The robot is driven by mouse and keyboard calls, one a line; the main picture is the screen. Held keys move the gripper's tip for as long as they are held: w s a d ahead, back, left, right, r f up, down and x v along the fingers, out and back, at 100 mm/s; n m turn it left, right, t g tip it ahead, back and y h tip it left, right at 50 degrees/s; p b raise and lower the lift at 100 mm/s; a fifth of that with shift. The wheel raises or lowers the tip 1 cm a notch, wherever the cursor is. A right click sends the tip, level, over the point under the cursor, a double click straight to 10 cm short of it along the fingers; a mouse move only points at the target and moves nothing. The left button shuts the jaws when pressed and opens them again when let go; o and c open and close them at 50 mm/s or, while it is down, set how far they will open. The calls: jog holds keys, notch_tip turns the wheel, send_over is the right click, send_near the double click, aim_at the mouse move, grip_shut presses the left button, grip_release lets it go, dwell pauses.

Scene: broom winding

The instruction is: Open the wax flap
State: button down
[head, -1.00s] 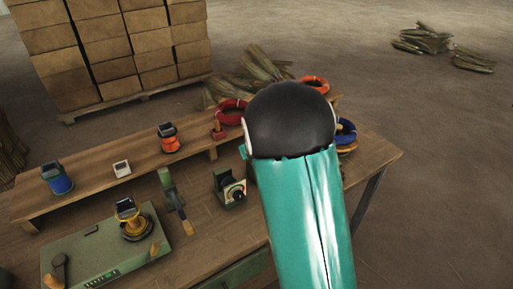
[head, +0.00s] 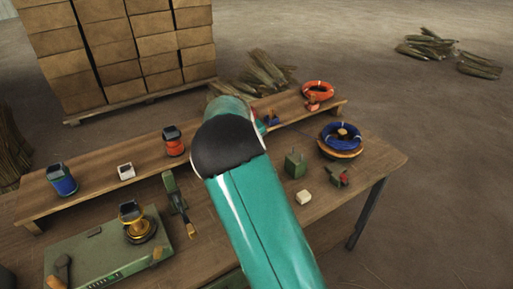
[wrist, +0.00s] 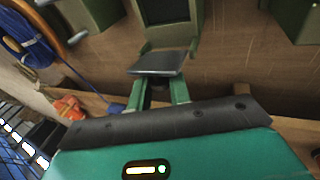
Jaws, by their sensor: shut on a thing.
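My gripper (wrist: 159,92) shows in the wrist view, with its two green fingers reaching up to a dark, flat flap (wrist: 158,63). The fingers are shut on the flap's near edge. The flap sticks out from a green housing (wrist: 165,38) with a dark recess behind it; how far it has swung I cannot tell. In the head view my arm hides the gripper, the flap and most of that housing.
A blue coil (head: 342,133) sits on a round wooden base, and it also shows in the wrist view (wrist: 27,45). Near it stand a green box (head: 295,164), a pale block (head: 304,198) and a green device with red (head: 339,176). A raised wooden shelf (head: 95,188) runs behind.

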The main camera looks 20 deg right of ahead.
jog(key=shift+w+f, duration=0.1)
dwell(0.5)
jog(key=c, duration=1.4)
grip_release()
jog(key=shift+o, duration=0.2)
jog(key=v, duration=1.4)
jog(key=shift+w, duration=0.25)
